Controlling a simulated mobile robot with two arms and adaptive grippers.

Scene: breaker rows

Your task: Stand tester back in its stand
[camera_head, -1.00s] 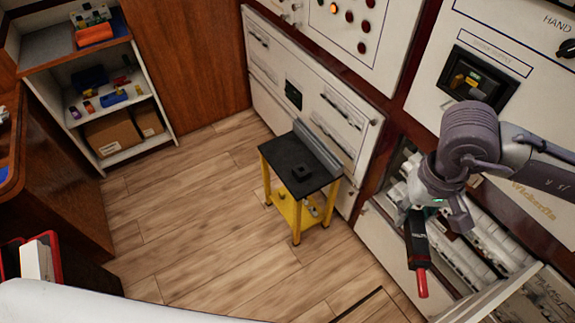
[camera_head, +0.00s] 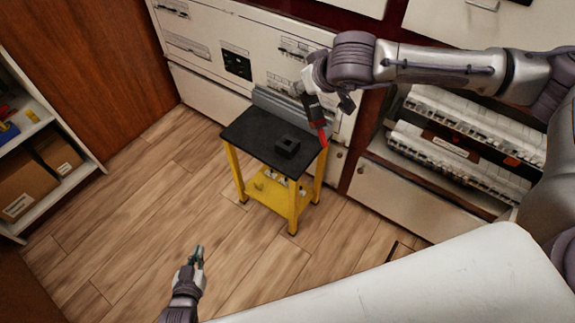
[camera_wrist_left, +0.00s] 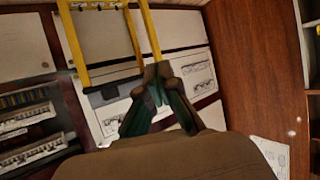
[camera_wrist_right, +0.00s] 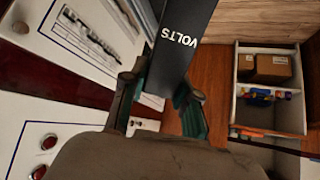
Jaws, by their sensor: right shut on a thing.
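The tester (camera_head: 315,112) is a dark stick-like body with a red tip, tilted, tip down. My right gripper (camera_head: 309,88) is shut on its upper part. In the right wrist view the tester (camera_wrist_right: 183,40), marked VOLTS, lies between the fingers (camera_wrist_right: 160,88). The stand (camera_head: 287,146) is a small black block on the black top of a yellow-legged table (camera_head: 250,135). In the head view the red tip appears to the right of the stand; its height above the tabletop is unclear. My left gripper (camera_head: 197,256) is empty, low over the floor; its fingertips (camera_wrist_left: 158,68) meet in the left wrist view.
White cabinet panels (camera_head: 210,45) stand behind the table. An open bay with breaker rows (camera_head: 450,135) is at the right. Shelves with boxes (camera_head: 40,165) stand at the left. The wooden floor (camera_head: 130,215) around the table's front is clear.

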